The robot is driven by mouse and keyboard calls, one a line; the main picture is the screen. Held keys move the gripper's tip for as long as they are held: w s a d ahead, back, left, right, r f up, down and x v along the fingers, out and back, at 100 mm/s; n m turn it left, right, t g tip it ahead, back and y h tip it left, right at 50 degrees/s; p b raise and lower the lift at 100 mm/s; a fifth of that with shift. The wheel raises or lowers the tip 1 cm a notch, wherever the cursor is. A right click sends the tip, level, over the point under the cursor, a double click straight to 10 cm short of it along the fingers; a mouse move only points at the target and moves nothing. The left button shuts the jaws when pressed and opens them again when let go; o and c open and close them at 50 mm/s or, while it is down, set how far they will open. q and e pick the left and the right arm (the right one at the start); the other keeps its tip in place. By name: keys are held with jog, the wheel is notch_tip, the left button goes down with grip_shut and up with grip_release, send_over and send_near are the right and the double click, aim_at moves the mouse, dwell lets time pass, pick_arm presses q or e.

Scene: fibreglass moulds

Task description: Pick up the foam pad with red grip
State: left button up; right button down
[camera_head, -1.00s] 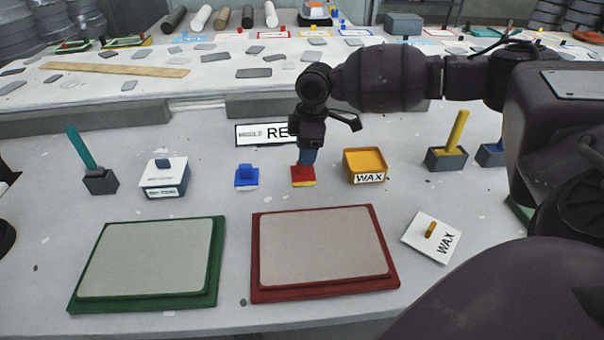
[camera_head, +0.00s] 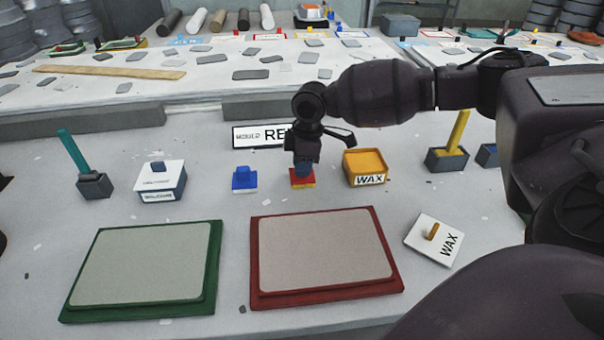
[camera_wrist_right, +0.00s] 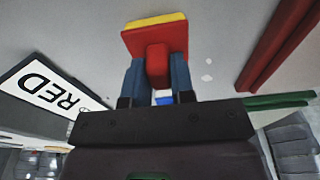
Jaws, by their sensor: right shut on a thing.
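The foam pad with red grip (camera_head: 302,181) is a small block with a red upper layer and a yellow lower layer, behind the red-framed mould. In the right wrist view the pad (camera_wrist_right: 155,38) shows its red face and yellow edge. My right gripper (camera_head: 303,170) is directly above the pad, pointing down. In the wrist view its two blue fingers (camera_wrist_right: 157,72) are shut on the red grip, one on each side. The pad appears at table level; I cannot tell whether it touches the table. My left gripper is not in view.
A blue pad (camera_head: 244,179) stands just left, and a yellow wax box (camera_head: 365,167) just right. The red-framed mould (camera_head: 325,299) and green-framed mould (camera_head: 135,314) lie in front. A RED sign (camera_head: 256,137) stands behind.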

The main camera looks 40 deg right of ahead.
jog(key=shift+r, duration=0.1)
pick_arm(q)
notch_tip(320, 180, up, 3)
jog(key=p, duration=0.4)
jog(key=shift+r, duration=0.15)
pick_arm(e)
notch_tip(320, 180, up, 20)
jog(key=c, duration=1.6)
grip_release()
jog(key=shift+c, duration=1)
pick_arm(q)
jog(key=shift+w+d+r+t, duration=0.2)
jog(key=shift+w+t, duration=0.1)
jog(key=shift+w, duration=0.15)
